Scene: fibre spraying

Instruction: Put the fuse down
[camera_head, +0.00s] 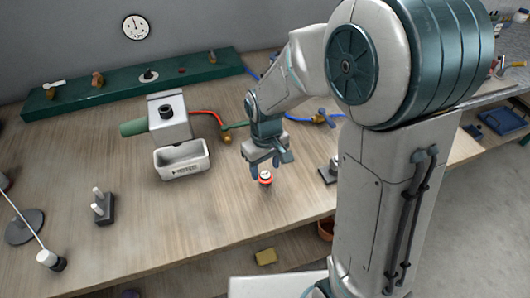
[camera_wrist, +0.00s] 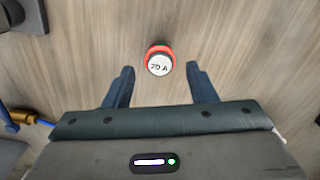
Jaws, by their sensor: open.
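The fuse (camera_head: 265,177) is a small round piece with a red ring and a pale top, standing on the wooden workbench (camera_head: 240,205) near its front edge. In the wrist view the fuse (camera_wrist: 159,61) shows its white face marked "20 A", upright on the wood. My gripper (camera_head: 265,175) is just above and behind it in the head view. In the wrist view my gripper's two blue fingers (camera_wrist: 160,80) are spread apart, with the fuse between and slightly beyond their tips. Neither finger appears to touch it.
A white labelled bin (camera_head: 182,160) and a grey device (camera_head: 169,115) stand left of my gripper. A dark stand (camera_head: 330,170) is close on its right. A two-peg block (camera_head: 102,207) sits at the left. Bare wood lies between the bin and the fuse.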

